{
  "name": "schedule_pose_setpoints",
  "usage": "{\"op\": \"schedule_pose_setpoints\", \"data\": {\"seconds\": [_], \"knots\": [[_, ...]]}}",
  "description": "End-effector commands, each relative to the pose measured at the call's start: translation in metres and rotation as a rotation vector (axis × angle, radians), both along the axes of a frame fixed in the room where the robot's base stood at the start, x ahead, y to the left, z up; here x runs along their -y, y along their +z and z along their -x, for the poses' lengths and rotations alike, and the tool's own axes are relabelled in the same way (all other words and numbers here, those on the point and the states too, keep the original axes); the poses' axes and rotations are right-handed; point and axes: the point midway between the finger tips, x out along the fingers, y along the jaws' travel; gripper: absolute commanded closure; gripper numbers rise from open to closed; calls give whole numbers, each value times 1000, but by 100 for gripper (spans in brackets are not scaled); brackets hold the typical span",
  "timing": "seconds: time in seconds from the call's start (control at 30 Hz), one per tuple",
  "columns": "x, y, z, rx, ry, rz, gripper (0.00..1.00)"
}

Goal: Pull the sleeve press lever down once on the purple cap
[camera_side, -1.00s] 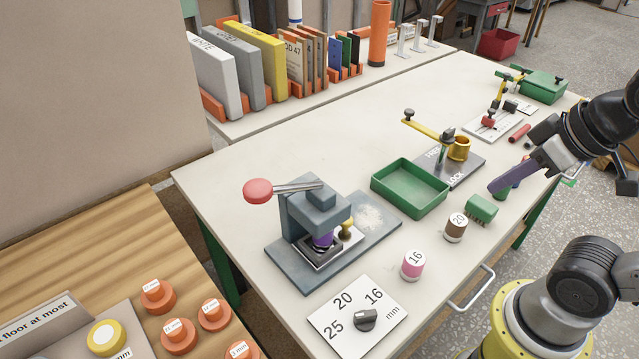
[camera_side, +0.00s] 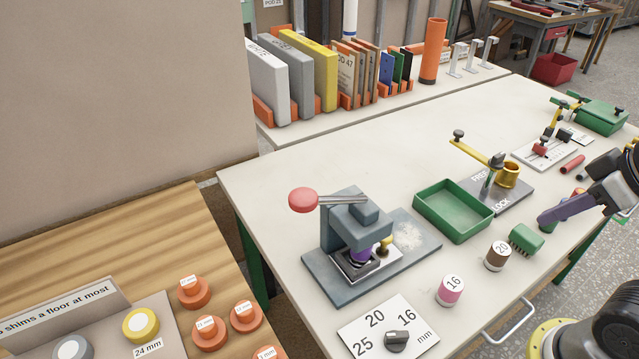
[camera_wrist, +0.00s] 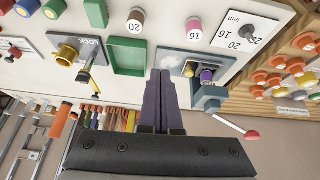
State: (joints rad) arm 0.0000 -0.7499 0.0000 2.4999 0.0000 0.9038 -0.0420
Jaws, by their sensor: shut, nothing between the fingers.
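The sleeve press (camera_side: 357,220) is a blue-grey block on a flat base plate. Its lever (camera_side: 340,200) sticks out to the left, nearly level, and ends in a red knob (camera_side: 303,200). The purple cap (camera_side: 360,254) sits under the press head, partly hidden by it. In the wrist view the press (camera_wrist: 208,98) is right of my fingers, with the purple cap (camera_wrist: 206,75) in it and the red knob (camera_wrist: 252,135) lower right.
A green tray (camera_side: 425,213) lies between press and gold-cup fixture (camera_side: 508,174). Binders stand behind. The table left of the tray's back is clear.

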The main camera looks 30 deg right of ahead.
Motion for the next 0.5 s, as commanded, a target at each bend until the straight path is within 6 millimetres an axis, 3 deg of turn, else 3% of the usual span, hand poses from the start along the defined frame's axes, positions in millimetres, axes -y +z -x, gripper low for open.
{"op": "schedule_pose_setpoints", "data": {"seconds": [0.17,0.37,0.5], "knots": [[-10,10,3,-16,175,41,100],[-42,59,-19,-1,499,45,100],[-70,96,-44,27,746,25,100]]}}
